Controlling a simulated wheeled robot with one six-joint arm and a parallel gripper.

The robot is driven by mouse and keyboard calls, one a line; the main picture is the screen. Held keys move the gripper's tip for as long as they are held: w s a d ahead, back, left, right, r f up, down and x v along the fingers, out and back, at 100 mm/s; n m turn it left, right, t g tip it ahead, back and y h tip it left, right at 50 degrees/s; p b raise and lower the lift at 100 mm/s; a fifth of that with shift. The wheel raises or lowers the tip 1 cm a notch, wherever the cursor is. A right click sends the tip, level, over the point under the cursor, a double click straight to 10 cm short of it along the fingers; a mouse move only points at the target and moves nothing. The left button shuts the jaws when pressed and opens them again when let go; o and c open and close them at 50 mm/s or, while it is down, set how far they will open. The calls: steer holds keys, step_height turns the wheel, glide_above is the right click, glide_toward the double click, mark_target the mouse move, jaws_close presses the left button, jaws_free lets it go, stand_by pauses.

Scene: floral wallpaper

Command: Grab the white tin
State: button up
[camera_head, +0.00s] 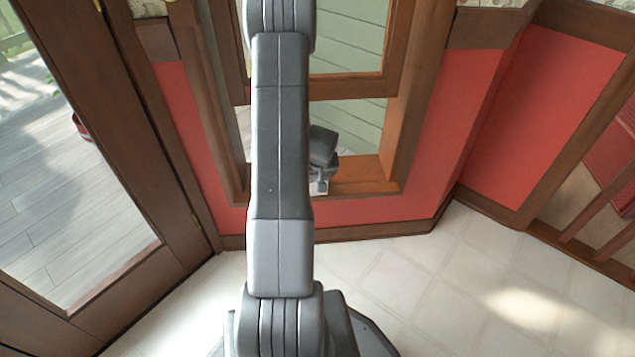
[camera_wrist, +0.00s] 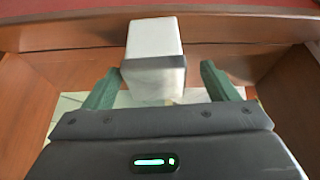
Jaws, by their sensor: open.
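The white tin (camera_wrist: 152,40) is a pale, box-shaped block in the upper middle of the wrist view. A dark edge runs between its two visible faces. My gripper (camera_wrist: 160,68) is open, with one green finger on each side of the tin and a visible gap at each side. I cannot tell how far the fingertips reach along it. In the head view my gripper (camera_head: 320,187) is by the window sill, partly behind my arm. The tin cannot be made out clearly there.
The wooden window sill (camera_head: 362,188) and its frame (camera_head: 405,95) stand close around my gripper. Red wall panels (camera_head: 455,95) flank the window. A glass door (camera_head: 75,150) is on the left and a railing (camera_head: 590,205) on the right. The tiled floor (camera_head: 440,290) is clear.

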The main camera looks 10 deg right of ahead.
steer(key=x, duration=0.1)
steer(key=b+x, duration=0.1)
steer(key=x, duration=0.2)
steer(key=shift+d+f, duration=0.3)
steer(key=shift+w+r, duration=0.1)
steer(key=c, duration=1.2)
